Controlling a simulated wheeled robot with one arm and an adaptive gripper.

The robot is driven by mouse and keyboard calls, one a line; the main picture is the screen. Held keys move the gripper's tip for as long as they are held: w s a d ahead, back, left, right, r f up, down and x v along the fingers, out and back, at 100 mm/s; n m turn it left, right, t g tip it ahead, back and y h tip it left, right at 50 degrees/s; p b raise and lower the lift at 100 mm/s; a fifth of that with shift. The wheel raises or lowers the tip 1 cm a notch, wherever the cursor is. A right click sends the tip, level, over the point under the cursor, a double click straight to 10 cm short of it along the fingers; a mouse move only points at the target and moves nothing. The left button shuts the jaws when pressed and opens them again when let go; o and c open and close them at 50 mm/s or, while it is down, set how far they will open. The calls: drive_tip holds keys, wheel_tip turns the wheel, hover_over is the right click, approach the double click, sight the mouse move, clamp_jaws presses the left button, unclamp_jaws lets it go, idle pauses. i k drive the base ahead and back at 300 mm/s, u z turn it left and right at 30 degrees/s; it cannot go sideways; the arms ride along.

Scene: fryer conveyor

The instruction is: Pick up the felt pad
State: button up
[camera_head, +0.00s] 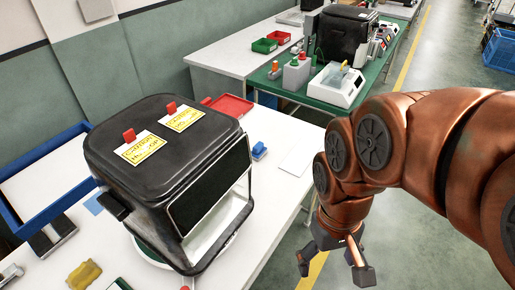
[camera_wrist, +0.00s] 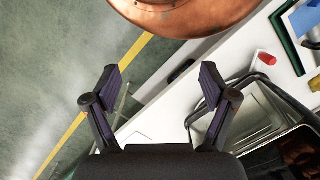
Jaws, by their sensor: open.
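I cannot tell for sure which thing is the felt pad. A flat blue piece (camera_head: 93,203) lies on the white table, left of the black machine (camera_head: 168,130). A lumpy yellow piece (camera_head: 84,274) lies at the table's near left. A thin white sheet (camera_head: 298,160) lies right of the machine, near the table edge. My gripper (camera_head: 334,270) is open and empty, beyond the table's right edge above the floor. Its two spread fingers also show in the wrist view (camera_wrist: 158,88), with floor and table edge behind them.
The machine with yellow caution labels fills the table's middle. A blue-rimmed tray (camera_head: 42,180) stands left of it, a red tray (camera_head: 231,105) and a small blue block (camera_head: 259,151) behind and right. A red cylinder (camera_wrist: 265,58) shows in the wrist view. A green-topped table (camera_head: 290,88) stands farther back.

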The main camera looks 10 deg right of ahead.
sight(259, 150)
drive_tip(key=z, duration=1.2)
drive_tip(key=i, duration=1.9)
drive_tip(key=u, duration=4.05)
